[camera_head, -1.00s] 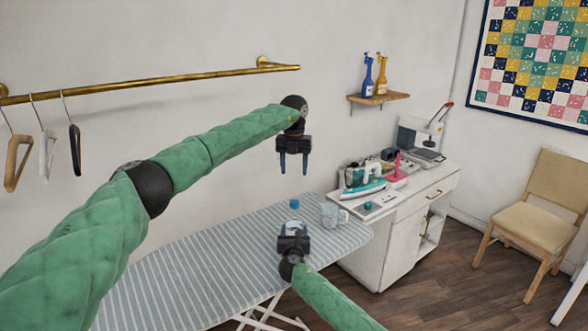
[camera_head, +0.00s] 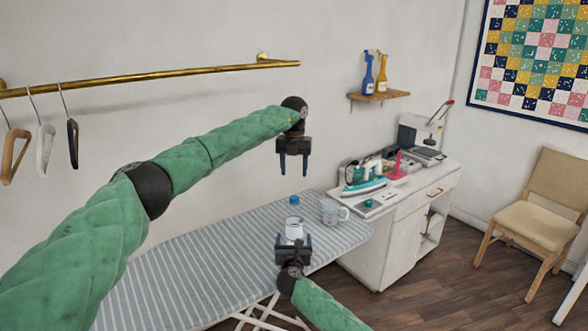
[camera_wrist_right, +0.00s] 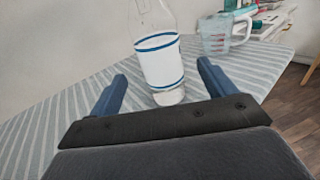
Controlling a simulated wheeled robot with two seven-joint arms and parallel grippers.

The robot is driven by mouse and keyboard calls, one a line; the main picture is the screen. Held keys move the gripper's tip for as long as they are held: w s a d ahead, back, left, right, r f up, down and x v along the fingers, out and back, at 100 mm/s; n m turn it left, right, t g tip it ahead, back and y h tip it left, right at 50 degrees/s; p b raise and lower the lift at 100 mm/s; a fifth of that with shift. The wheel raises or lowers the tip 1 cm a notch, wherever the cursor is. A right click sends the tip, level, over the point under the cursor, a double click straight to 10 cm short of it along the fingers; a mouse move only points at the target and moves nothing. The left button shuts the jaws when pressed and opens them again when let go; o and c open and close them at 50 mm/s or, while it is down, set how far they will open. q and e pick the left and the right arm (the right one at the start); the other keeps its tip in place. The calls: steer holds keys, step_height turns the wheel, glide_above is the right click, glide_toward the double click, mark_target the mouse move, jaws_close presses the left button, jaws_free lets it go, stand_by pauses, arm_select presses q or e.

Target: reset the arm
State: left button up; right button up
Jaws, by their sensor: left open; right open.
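My left gripper (camera_head: 294,164) is open and empty, fingers pointing down, in the air near the wall above the far part of the ironing board. My right gripper (camera_head: 294,241) is lower, at the near edge of the board, open and empty. It also shows in the right wrist view (camera_wrist_right: 161,88). A bottle with a white label, blue bands and a blue cap (camera_head: 294,228) stands upright just beyond it. In the right wrist view the bottle (camera_wrist_right: 160,60) is ahead of the two fingers, and I see no grip on it.
A clear measuring cup (camera_head: 333,211) stands on the striped ironing board (camera_head: 200,268) right of the bottle. A white cabinet (camera_head: 395,235) with a teal iron (camera_head: 364,185) stands to the right. A brass rail (camera_head: 150,80) with hangers runs along the wall.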

steer(key=shift+s, duration=0.45)
